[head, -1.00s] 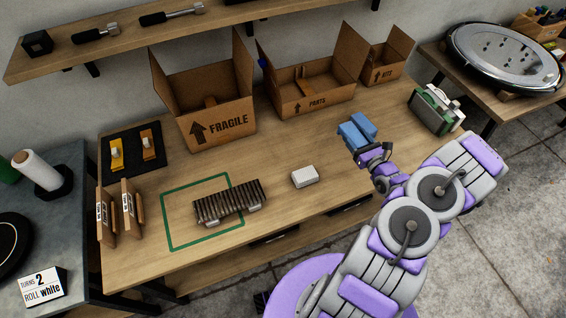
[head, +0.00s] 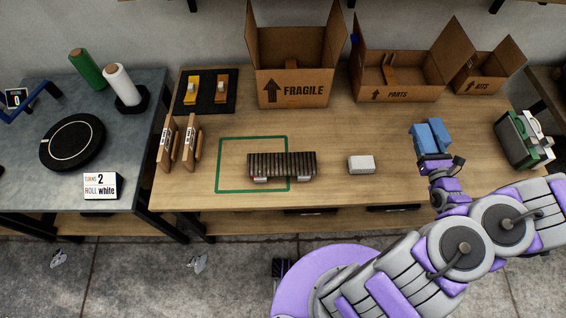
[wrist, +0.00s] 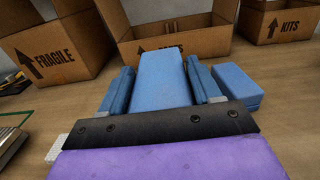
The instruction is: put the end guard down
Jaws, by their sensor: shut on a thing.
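A light blue block, which I take as the end guard (wrist: 160,82), is between the two dark blue fingers of my gripper (wrist: 161,90). My gripper is shut on it. In the head view my gripper (head: 432,160) is over the right part of the wooden table (head: 345,200), with the held blue block (head: 423,140) at its tip. A second blue block (wrist: 236,86) lies on the table just right of the gripper. I cannot tell whether the held block touches the table.
A parts box (head: 397,90) and a kits box (head: 482,80) stand behind the gripper, with a fragile box (head: 292,85) to their left. A white block (head: 361,164) and a slat bundle (head: 282,165) lie left. A green-and-white case (head: 523,140) stands right. Bare tabletop separates them.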

